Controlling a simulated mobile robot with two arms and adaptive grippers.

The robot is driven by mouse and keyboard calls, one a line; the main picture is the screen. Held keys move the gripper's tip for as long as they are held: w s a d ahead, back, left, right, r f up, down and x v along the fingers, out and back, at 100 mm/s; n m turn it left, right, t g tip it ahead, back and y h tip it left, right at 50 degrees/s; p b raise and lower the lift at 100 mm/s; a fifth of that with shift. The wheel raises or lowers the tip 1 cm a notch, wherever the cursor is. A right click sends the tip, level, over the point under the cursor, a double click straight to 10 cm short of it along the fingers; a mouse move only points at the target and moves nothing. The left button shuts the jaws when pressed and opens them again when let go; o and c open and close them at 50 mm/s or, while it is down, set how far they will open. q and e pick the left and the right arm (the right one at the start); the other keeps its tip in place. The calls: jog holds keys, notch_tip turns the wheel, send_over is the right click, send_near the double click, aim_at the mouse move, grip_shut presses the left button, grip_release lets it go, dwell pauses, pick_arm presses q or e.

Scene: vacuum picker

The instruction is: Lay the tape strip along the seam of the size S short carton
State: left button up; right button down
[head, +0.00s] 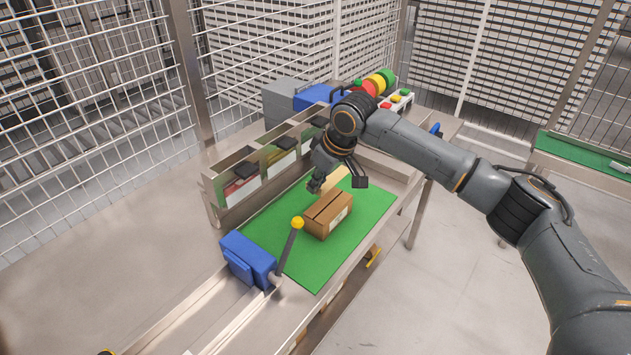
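A small brown carton (322,221) sits closed on the green mat (280,235), with a dark seam line along its top and a pale label on its right-hand side. My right gripper (316,186) points down just behind the carton's far left edge, apart from it as far as I can see. Its fingers are small and dark, so I cannot tell whether they are open or hold anything. I cannot make out a tape strip for certain. My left gripper is not in view.
A blue device (247,259) with a yellow-knobbed lever (297,223) stands at the mat's near left. Bins (236,187) line the back edge. Colored rolls (376,82) stand at the far end. The mat right of the carton is clear.

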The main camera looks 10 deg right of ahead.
jog(key=b, duration=0.8)
send_over(312, 217)
jog(key=s, duration=0.1)
jog(key=shift+d+f, duration=0.25)
jog(key=shift+f, duration=1.3)
jog(key=shift+d+f, duration=0.2)
jog(key=shift+f, duration=1.3)
jog(key=shift+f+p, duration=0.15)
jog(key=shift+p, duration=0.3)
jog(key=shift+f, duration=0.7)
jog(key=shift+p, duration=1.35)
jog(key=shift+f+p, duration=0.1)
jog(key=shift+p, duration=0.5)
jog(key=shift+f+p, duration=0.25)
jog(key=shift+p, duration=0.05)
jog(key=c, duration=1.4)
grip_release()
jog(key=shift+c, duration=0.2)
